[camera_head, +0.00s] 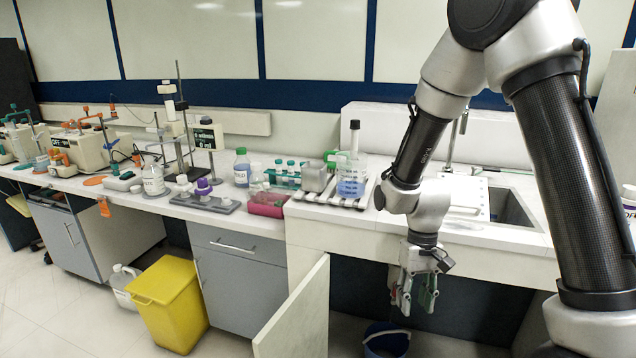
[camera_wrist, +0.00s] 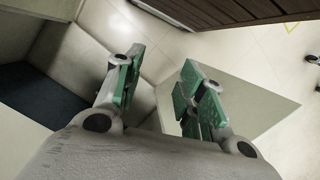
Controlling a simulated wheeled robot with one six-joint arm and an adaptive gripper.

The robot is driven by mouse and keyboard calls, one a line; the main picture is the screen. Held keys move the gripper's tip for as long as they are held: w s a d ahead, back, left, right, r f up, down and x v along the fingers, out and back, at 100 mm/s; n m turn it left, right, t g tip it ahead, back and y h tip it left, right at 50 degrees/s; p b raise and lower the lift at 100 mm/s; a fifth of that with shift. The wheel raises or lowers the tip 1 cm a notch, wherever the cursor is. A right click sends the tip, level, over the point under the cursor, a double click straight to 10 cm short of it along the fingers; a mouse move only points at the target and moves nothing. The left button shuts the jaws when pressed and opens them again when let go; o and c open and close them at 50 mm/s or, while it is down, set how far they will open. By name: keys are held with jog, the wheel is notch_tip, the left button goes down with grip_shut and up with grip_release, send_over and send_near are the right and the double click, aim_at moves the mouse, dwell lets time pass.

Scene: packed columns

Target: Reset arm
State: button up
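My gripper (camera_head: 415,292) hangs down in front of the bench edge, below the counter top and to the left of the sink. Its two green-padded fingers stand apart with nothing between them. In the wrist view my gripper (camera_wrist: 156,92) also shows open and empty, with the floor and a cabinet panel beyond it. My arm comes in from the upper right and bends down to the gripper.
The counter (camera_head: 345,215) carries a flask of blue liquid (camera_head: 352,175), a pink rack (camera_head: 268,204) and a blue bottle (camera_head: 242,168). A cabinet door (camera_head: 295,315) stands open left of my gripper. A blue bucket (camera_head: 386,340) is below it. A yellow bin (camera_head: 170,305) stands farther left.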

jog(key=s+d+r+t, duration=0.2)
jog(key=s+d+r, duration=0.2)
jog(key=r, duration=0.5)
jog(key=s+d+r+m+t, duration=0.1)
jog(key=s+d+r+t, duration=0.1)
jog(key=s+d+r, duration=0.3)
jog(key=s+d+r+t, duration=0.3)
jog(key=s+d+r, duration=0.1)
jog(key=r, duration=0.9)
jog(key=shift+s+d+r+m, duration=0.25)
jog(key=shift+d+r+m, duration=0.15)
jog(key=shift+d, duration=0.25)
